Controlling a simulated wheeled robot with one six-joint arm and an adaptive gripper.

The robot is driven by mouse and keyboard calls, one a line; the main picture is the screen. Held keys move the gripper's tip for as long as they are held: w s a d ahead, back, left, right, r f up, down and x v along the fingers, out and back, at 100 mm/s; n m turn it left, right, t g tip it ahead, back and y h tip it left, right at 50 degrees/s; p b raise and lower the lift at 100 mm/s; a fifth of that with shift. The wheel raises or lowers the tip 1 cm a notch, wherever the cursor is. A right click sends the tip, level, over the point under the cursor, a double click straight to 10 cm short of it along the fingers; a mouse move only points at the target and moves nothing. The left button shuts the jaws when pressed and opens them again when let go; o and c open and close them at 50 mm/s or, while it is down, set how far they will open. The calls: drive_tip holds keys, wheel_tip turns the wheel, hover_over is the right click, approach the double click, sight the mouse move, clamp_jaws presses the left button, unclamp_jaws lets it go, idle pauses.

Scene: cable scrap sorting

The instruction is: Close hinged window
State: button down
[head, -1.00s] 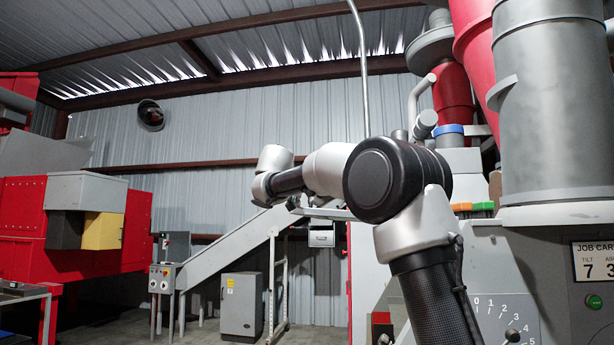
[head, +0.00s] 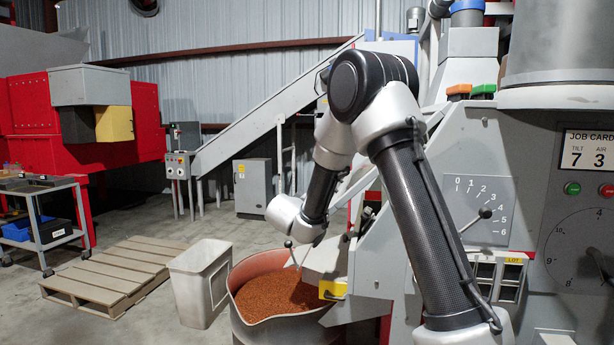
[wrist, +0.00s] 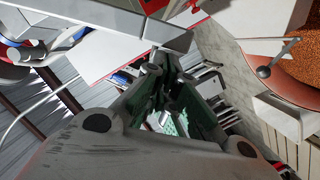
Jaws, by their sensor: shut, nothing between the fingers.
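My gripper (wrist: 158,75) shows in the wrist view with its two dark fingers closed together and nothing between them. In the head view my wrist is bent low above the drum, and I cannot make out the fingers there. No hinged window stands out clearly in either view. A small framed panel with pane-like openings (head: 497,279) and a yellow LOT label is on the grey machine at right, partly behind my arm. I cannot tell whether it is the window or whether it is open. A ball-ended lever (head: 289,244) stands by the drum and also shows in the wrist view (wrist: 264,72).
A drum of orange granules (head: 262,262) is below my wrist, with a grey bin (head: 187,297) and a wooden pallet (head: 90,284) to its left. The grey machine (head: 440,215) with a dial fills the right. The floor is clear at front left.

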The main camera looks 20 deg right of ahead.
drive_tip(key=s+d+f+n, duration=0.1)
drive_tip(key=s+d+f, duration=0.2)
drive_tip(key=d+f, duration=0.1)
drive_tip(key=shift+d+f, duration=0.3)
drive_tip(key=shift+f, duration=0.6)
drive_tip(key=shift+h, duration=0.3)
